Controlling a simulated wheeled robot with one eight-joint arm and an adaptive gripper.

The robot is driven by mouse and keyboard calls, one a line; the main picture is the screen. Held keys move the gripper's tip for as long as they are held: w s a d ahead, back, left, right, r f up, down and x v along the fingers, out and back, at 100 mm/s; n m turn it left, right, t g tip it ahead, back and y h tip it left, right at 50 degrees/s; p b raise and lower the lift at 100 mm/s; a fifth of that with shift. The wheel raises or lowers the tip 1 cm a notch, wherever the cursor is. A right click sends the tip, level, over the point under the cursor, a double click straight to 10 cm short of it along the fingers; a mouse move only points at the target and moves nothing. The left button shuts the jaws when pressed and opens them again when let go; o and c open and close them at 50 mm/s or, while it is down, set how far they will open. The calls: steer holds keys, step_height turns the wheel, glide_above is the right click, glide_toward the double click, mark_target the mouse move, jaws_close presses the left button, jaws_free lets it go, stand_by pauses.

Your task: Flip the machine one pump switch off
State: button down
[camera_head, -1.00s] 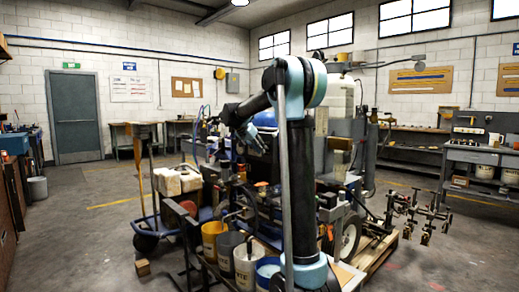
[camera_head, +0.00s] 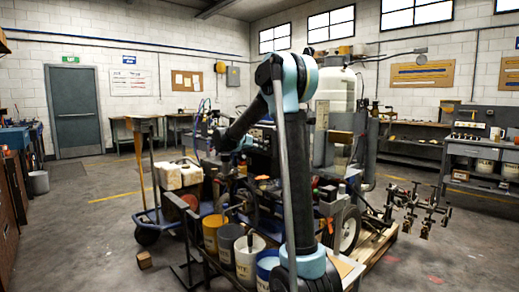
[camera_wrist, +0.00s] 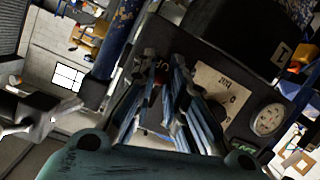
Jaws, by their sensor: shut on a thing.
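The line striper machine (camera_head: 336,92) stands in the middle of the head view, partly hidden by my arm. In the wrist view its dark control panel (camera_wrist: 235,62) shows a pale label plate and a round white gauge (camera_wrist: 269,119). My gripper (camera_wrist: 164,68) is in front of the panel, left of the label plate. Its jaws are shut on a small part between the fingertips, which looks like the pump switch. The fingers cover most of it, so its position cannot be read. In the head view my gripper is hidden among the machine parts.
Several buckets, including a white one (camera_head: 248,262) and a yellow one (camera_head: 211,236), stand on a low rack in front of the machine. A wooden block (camera_head: 144,259) lies on the floor. A workbench (camera_head: 483,160) stands at the right.

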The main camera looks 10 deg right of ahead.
steer(key=shift+s+f, duration=0.1)
steer(key=shift+f, duration=0.05)
steer(key=c, duration=1.6)
jaws_free()
steer(key=shift+a, duration=0.1)
steer(key=v, duration=1.1)
steer(key=shift+s+a, duration=0.15)
steer(key=shift+a, duration=0.15)
steer(key=shift+s+d, duration=0.1)
